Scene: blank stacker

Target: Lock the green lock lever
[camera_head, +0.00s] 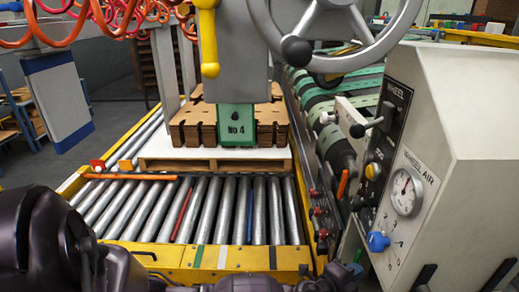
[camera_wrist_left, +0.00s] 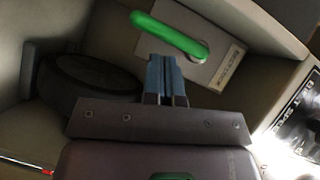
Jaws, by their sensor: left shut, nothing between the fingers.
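In the left wrist view, the green lock lever (camera_wrist_left: 168,35) is a rounded bar on a pale plate (camera_wrist_left: 222,68) with a printed label. It slants from upper left down to its pivot at the right. My left gripper (camera_wrist_left: 165,58) is shut and empty, its blue-grey fingertips appearing just below the lever's middle in the picture. I cannot tell whether they touch it. In the head view, my dark left arm runs along the bottom edge, and the gripper end is small and partly cut off at the bottom. The lever is not clearly visible there. My right gripper is not in view.
A grey control cabinet (camera_head: 463,165) with a gauge (camera_head: 405,192) and a blue knob (camera_head: 378,241) stands at the right. A yellow-framed roller conveyor (camera_head: 215,258) carries a pallet of brown blanks (camera_head: 191,127). A dark round part (camera_wrist_left: 90,80) lies left of the fingers.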

